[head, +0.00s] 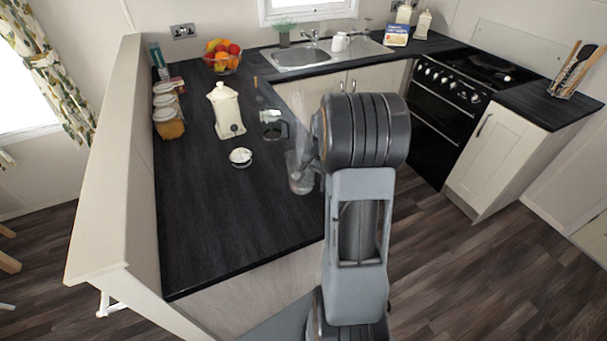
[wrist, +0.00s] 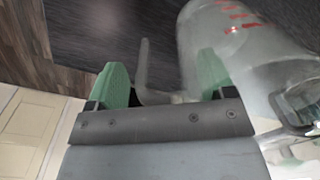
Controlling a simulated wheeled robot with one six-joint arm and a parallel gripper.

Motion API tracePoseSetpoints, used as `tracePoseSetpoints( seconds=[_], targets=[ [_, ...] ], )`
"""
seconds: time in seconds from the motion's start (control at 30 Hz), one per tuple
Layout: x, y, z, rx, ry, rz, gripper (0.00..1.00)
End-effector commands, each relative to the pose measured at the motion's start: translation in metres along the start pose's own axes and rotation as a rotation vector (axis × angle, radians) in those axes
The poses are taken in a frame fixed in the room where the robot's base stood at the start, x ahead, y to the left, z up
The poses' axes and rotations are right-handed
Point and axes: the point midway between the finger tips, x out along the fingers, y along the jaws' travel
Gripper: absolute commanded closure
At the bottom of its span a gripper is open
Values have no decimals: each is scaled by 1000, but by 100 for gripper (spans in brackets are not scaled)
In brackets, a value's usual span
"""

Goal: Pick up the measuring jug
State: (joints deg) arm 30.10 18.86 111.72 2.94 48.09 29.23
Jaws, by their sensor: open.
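The measuring jug (head: 299,182) is clear and stands by the inner edge of the dark worktop, just left of my arm in the head view. In the wrist view the jug (wrist: 236,55), with red marks, fills the upper right and looks tilted in the picture. My gripper (wrist: 162,78) is open, with one green finger on each side of the jug's pale handle (wrist: 146,68). The right finger lies between the handle and the jug's body. I cannot tell whether either finger touches. In the head view my arm hides most of the gripper.
A coffee press (head: 272,125), a small white-topped pot (head: 240,157) and a cream canister (head: 226,112) stand left of the jug. Jars (head: 168,122) and a fruit bowl (head: 222,60) are farther off. The near worktop (head: 220,230) is clear.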

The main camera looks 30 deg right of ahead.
Motion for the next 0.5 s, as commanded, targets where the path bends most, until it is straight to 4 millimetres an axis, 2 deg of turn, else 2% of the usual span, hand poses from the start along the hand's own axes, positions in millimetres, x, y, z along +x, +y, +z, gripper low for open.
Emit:
tracePoseSetpoints(
  seconds=[0.13,0.5],
  targets=[
    [0,0,0,0,0,0,24],
    [0,0,0,0,-1,1,60]
  ],
)
